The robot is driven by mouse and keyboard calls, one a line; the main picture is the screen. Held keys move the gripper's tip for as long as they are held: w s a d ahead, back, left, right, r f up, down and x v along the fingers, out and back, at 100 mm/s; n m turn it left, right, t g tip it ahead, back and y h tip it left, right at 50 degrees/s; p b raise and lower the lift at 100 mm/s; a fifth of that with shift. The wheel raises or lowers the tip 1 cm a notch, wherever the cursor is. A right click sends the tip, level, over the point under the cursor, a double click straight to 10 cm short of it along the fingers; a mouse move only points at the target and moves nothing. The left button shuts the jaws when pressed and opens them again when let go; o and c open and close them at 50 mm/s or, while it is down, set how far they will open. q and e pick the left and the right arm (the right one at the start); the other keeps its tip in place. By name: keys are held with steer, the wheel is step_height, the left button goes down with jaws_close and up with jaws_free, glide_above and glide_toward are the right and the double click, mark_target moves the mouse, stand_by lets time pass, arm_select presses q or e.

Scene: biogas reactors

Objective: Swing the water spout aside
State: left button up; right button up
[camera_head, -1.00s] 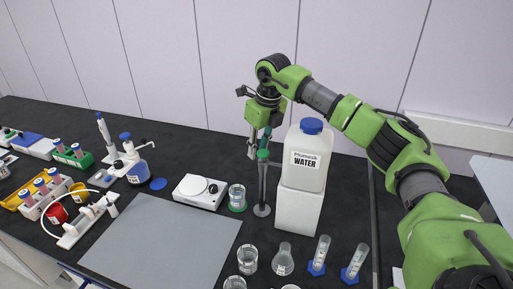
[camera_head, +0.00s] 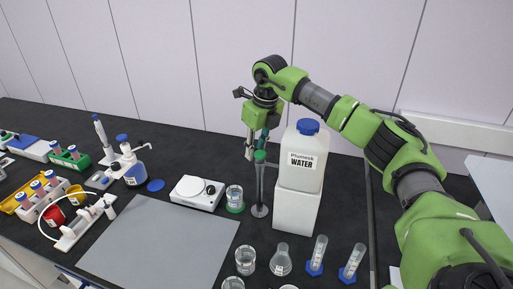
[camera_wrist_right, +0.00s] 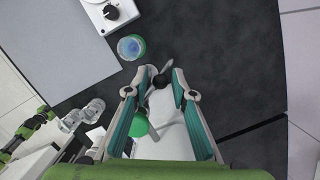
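The water container (camera_head: 303,160) is a white jug with a blue cap and a "WATER" label, standing on a white block (camera_head: 296,208). Beside its left side stands a slim metal post (camera_head: 260,188) with a green top (camera_head: 260,155); the green top also shows in the right wrist view (camera_wrist_right: 140,125). A grey spout piece (camera_wrist_right: 160,66) shows just beyond my right fingertips. My right gripper (camera_head: 250,150) points down beside the post. In the right wrist view its fingers (camera_wrist_right: 160,84) are apart, with a dark round part between them; contact is unclear.
A beaker on a green base (camera_head: 235,199) stands left of the post, near a white stirrer plate (camera_head: 198,192). Beakers (camera_head: 245,260) and two blue-footed cylinders (camera_head: 318,255) stand in front. A grey mat (camera_head: 160,245) lies clear at front left.

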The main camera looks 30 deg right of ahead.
steer(key=shift+r, duration=0.1)
step_height(320, 180, up, 8)
steer(key=p, duration=0.5)
steer(key=shift+f+p, duration=0.25)
steer(key=shift+p, duration=0.15)
steer(key=shift+f, duration=0.1)
steer(key=shift+s+f, duration=0.1)
